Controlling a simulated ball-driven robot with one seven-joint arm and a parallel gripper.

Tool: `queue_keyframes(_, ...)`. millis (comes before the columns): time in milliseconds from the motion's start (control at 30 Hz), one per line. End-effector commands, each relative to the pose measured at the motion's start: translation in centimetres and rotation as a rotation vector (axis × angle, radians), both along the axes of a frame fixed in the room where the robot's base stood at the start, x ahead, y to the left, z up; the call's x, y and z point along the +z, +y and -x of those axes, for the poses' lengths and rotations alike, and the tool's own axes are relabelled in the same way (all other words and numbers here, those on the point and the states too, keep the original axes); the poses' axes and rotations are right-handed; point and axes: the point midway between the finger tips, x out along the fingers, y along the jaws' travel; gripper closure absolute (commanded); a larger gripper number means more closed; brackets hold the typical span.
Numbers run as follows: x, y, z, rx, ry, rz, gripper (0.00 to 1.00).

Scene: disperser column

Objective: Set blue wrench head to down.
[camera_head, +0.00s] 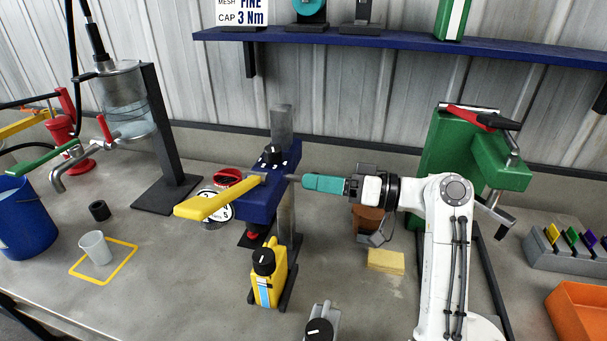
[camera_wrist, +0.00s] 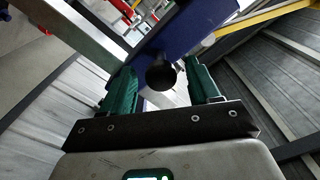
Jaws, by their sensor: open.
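A blue head (camera_head: 257,197) is mounted on a grey upright column (camera_head: 281,125) at the middle of the bench. A yellow lever handle (camera_head: 205,205) sticks out to its left. I take this as the blue wrench head. My gripper (camera_head: 304,181) has teal fingers and sits at the head's right side. In the wrist view the blue head (camera_wrist: 195,30) fills the upper middle. A black ball knob (camera_wrist: 161,76) lies between the open fingertips (camera_wrist: 160,88), with gaps on both sides. In the head view the fingers hide the knob.
A yellow bottle (camera_head: 266,283) stands in front of the column. A yellow sponge (camera_head: 386,262) and green press (camera_head: 452,150) are to the right. A cup (camera_head: 95,248), blue bucket (camera_head: 25,222) and glass vessel (camera_head: 120,100) are at left. A blue shelf (camera_head: 400,43) runs above.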

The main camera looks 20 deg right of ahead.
Motion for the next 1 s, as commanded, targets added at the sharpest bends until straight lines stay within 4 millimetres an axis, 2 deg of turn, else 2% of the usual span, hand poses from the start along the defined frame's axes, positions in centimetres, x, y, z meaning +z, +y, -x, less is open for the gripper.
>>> queue_keyframes(33, 0.1, 0.8, -0.5, 0.003, 0.001, 0.001, 0.39)
queue_keyframes(200, 0.1, 2.2, -1.6, 0.001, 0.0, 0.001, 0.39)
queue_keyframes(600, 0.0, 2.7, -2.0, -0.001, 0.0, 0.001, 0.39)
queue_keyframes(1000, 0.0, 2.7, -2.0, -0.001, 0.0, 0.001, 0.76)
